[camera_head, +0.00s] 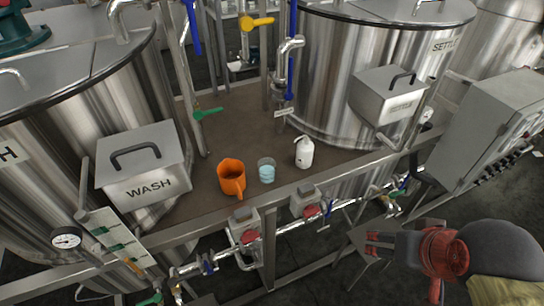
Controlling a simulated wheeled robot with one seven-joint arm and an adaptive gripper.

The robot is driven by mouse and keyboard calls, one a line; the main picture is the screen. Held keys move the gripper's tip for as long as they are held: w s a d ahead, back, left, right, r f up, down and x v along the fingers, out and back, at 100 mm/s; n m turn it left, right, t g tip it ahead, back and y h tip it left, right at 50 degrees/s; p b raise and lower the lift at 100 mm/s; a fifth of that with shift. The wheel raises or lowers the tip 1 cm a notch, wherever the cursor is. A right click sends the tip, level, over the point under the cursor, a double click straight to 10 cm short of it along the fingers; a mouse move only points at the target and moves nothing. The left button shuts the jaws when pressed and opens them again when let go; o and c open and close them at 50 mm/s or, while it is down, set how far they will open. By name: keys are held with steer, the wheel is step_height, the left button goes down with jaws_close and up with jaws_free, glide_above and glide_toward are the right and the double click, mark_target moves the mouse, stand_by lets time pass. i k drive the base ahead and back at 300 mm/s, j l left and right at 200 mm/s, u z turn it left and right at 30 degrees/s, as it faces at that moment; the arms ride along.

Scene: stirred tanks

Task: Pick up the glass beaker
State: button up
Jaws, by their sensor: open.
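The glass beaker (266,171) stands upright on the brown platform (240,138) between the tanks, with pale blue liquid in it. An orange jug (231,178) stands close to its left, and a white pump bottle (304,152) stands to its right. My gripper (360,252) is at the lower right, in front of and below the platform, well apart from the beaker. Its fingers look spread and I see nothing between them.
Steel tanks stand left (115,110) and right (330,75) of the platform. A box marked WASH (145,185) juts out at left. Pipes with valves (285,228) run below the platform's front edge. A grey control box (490,125) stands at far right.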

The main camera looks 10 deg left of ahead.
mark_target(266, 165)
steer(key=j+u, duration=0.1)
steer(key=u, duration=0.3)
steer(key=j+u, duration=0.1)
steer(key=u, duration=0.25)
steer(key=i+u, duration=0.15)
steer(key=u, duration=0.25)
steer(key=j, duration=0.1)
